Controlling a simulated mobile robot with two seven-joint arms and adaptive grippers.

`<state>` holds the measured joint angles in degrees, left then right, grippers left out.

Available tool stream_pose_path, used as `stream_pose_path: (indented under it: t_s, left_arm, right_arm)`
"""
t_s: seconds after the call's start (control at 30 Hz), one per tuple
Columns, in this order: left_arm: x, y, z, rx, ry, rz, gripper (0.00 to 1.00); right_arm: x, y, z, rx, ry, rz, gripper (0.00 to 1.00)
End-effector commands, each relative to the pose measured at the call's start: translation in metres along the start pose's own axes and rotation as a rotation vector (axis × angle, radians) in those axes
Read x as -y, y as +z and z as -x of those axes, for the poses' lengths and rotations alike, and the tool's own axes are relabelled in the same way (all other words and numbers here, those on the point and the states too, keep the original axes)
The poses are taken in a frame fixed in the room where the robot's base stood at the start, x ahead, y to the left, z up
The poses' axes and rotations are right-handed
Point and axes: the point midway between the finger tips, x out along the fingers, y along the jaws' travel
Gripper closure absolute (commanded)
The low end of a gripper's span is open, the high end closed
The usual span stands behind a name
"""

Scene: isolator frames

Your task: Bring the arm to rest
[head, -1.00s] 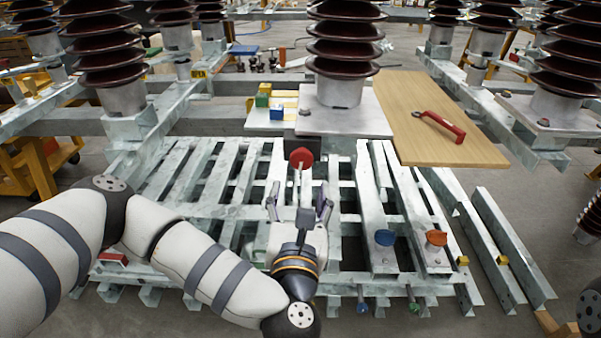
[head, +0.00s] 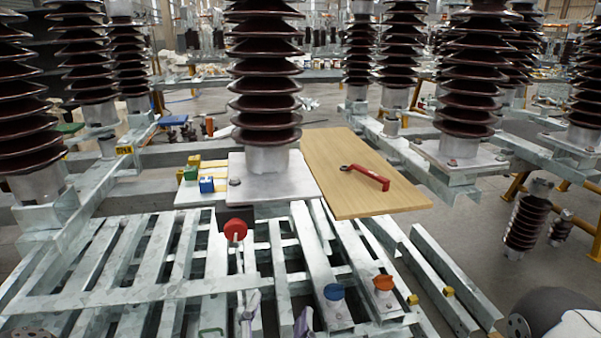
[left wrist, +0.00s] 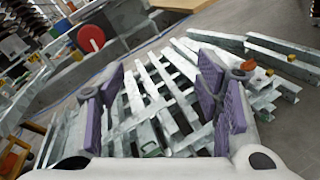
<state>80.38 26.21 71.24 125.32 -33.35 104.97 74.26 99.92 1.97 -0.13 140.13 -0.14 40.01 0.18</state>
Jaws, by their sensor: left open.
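My left gripper (head: 277,322) shows only its fingertips at the bottom edge of the head view, over the slatted metal frame (head: 95,285). In the left wrist view its purple-padded fingers (left wrist: 160,100) stand wide apart with nothing between them. The red round knob (head: 235,230) is beyond the fingers in the head view and also shows at the upper left of the left wrist view (left wrist: 91,38). The rest of the left arm is mostly out of the head view. A dark and white part of my body shows at the lower right. My right gripper does not show.
A wooden board (head: 345,190) carries a red-handled tool (head: 366,177). Blue (head: 334,292) and orange (head: 383,283) knobs stand on the frame. Small coloured blocks (head: 207,184) sit beside a tall brown insulator (head: 264,75). Open floor (head: 480,240) lies at the right.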

Motion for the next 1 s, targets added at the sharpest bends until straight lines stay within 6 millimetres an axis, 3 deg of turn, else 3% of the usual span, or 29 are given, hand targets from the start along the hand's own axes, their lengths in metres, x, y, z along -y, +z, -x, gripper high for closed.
stream_pose_path:
  t_s: [0.07,0.13,0.2,0.27,0.33,0.4,0.53,0.6,0.7,1.0]
  left_arm:
    - [0.060,0.000,0.037,0.041,-0.279,-0.271,0.41]
    - [0.106,-0.023,0.084,0.090,-0.541,-0.549,0.41]
    - [0.132,-0.058,0.137,0.155,-0.798,-0.828,0.41]
    - [0.137,-0.096,0.184,0.217,-1.013,-1.059,0.41]
    - [0.120,-0.141,0.233,0.286,-1.254,-1.307,0.41]
    - [0.086,-0.183,0.274,0.343,-1.483,-1.513,0.41]
    - [0.010,-0.231,0.323,0.400,-1.826,-1.748,0.41]
    - [-0.022,-0.242,0.337,0.411,-1.950,-1.807,0.41]
    - [-0.047,-0.250,0.348,0.416,-2.052,-1.839,0.41]
    - [-0.052,-0.252,0.352,0.420,-2.079,-1.840,0.41]
  right_arm:
    - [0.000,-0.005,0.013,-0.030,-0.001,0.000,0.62]
    - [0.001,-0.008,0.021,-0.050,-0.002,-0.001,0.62]
    - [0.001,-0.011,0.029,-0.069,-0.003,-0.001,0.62]
    - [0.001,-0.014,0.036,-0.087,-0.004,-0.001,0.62]
    - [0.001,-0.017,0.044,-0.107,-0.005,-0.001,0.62]
    - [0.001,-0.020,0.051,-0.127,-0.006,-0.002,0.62]
    - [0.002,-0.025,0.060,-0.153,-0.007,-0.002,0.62]
    - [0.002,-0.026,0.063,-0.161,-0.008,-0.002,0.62]
    - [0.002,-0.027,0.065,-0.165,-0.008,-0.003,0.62]
    - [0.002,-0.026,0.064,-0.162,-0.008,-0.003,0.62]
